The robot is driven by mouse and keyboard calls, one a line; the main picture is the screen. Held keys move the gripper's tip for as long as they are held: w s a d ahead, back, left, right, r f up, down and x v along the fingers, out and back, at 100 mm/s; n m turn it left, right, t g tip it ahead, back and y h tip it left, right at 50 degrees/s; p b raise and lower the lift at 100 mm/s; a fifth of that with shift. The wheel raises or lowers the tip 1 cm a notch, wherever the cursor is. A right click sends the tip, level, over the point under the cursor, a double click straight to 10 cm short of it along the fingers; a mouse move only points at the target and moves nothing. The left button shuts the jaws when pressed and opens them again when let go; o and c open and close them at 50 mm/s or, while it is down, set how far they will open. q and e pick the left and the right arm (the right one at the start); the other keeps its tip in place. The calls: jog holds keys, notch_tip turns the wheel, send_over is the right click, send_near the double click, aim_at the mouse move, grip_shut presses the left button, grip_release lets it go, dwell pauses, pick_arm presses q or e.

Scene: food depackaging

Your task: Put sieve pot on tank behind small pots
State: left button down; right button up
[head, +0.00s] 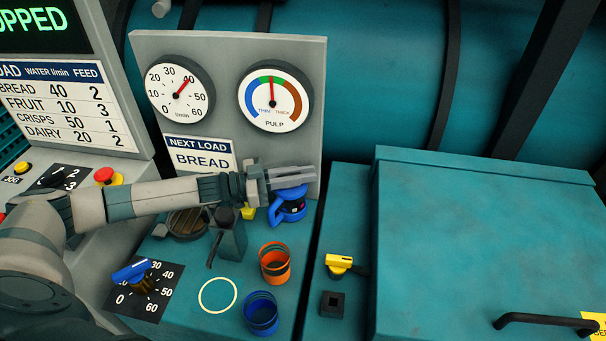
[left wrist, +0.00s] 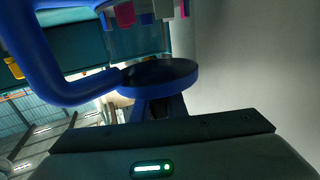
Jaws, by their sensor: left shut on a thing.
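I cannot tell whether the pot touches the tank top. In the left wrist view the blue pot (left wrist: 158,82) and its curved handle are close to the camera. The small orange pot (head: 274,262) and small blue pot (head: 261,313) stand on the teal tank top (head: 195,318), nearer to me. My right gripper is not in view.
A pale ring (head: 218,295) marks a bare patch of the tank top. A grey lever block (head: 229,236) stands under my left arm. A blue-handled dial (head: 133,272) is at left. A yellow valve (head: 339,263) and a large teal lid (head: 480,230) lie to the right.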

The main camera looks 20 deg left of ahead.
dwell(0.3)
pick_arm(q)
jog(key=shift+f, duration=0.2)
jog(key=shift+f+b, duration=0.35)
jog(key=shift+s+d+f, duration=0.1)
jog(key=shift+f, duration=0.15)
jog(key=c, duration=1.7)
grip_release()
jog(key=shift+f, duration=0.1)
jog(key=shift+s, duration=0.1)
jog(key=shift+f, duration=0.1)
